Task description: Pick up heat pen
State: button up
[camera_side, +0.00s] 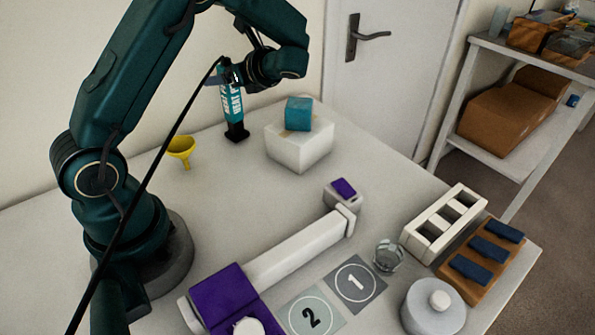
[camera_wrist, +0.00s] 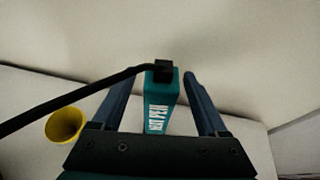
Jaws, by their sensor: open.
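The heat pen (camera_side: 232,104) is a teal upright tool with white lettering, a black foot and a black cable from its top. It stands at the back of the table in the side view. In the wrist view the heat pen (camera_wrist: 161,100) lies between the two blue fingers of my gripper (camera_wrist: 160,85), with a gap on each side. My gripper is open around its upper part. In the side view my gripper (camera_side: 236,78) is at the pen's top, and the fingers are partly hidden there.
A yellow funnel (camera_side: 181,149) stands left of the pen. A white block (camera_side: 300,146) with a teal cube (camera_side: 298,114) on it stands close to the right. The black cable (camera_wrist: 85,93) runs off to the left. The purple-and-white device (camera_side: 298,248) is farther forward.

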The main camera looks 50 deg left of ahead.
jog(key=shift+x, duration=1.1)
jog(key=shift+c, duration=0.3)
grip_shut()
jog(key=shift+r, duration=0.1)
